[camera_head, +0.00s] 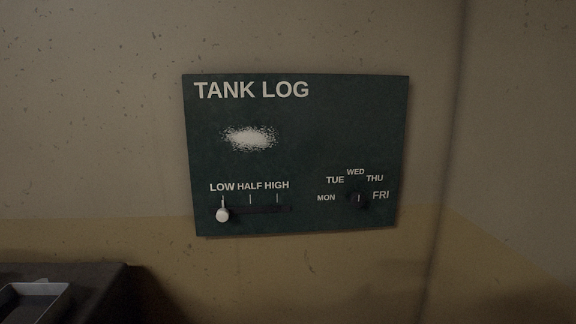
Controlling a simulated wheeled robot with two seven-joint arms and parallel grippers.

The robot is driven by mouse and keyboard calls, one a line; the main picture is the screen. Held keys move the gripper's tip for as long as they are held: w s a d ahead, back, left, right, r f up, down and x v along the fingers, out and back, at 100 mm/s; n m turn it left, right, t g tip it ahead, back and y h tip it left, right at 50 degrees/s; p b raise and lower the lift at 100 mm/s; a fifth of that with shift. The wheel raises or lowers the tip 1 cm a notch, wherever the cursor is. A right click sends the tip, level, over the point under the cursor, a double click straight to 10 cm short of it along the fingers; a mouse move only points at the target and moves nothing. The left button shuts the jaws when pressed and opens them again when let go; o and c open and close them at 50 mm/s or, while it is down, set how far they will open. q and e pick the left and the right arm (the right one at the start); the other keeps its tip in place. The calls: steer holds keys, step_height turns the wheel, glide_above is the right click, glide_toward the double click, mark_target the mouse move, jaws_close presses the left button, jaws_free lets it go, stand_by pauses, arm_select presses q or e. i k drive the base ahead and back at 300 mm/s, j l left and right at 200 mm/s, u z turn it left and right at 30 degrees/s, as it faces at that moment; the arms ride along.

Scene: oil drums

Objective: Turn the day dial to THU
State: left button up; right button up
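The day dial (359,199) is a small dark knob at the lower right of the dark green TANK LOG board (300,120). The labels MON, TUE, WED, THU and FRI arc around it from left to right. A short pale mark on the knob looks close to vertical, toward WED; it is small and dim, so the exact setting is hard to tell. The THU label (374,178) sits up and right of the knob. Neither of my grippers is in view.
A level slider with a white knob (222,215) stands at LOW on the board's lower left. A white smudge (249,138) marks the board. A dark surface with a grey tray (32,298) is at the lower left. The wall around the board is clear.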

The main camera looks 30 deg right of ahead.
mark_target(356, 199)
steer(key=z, duration=1.15)
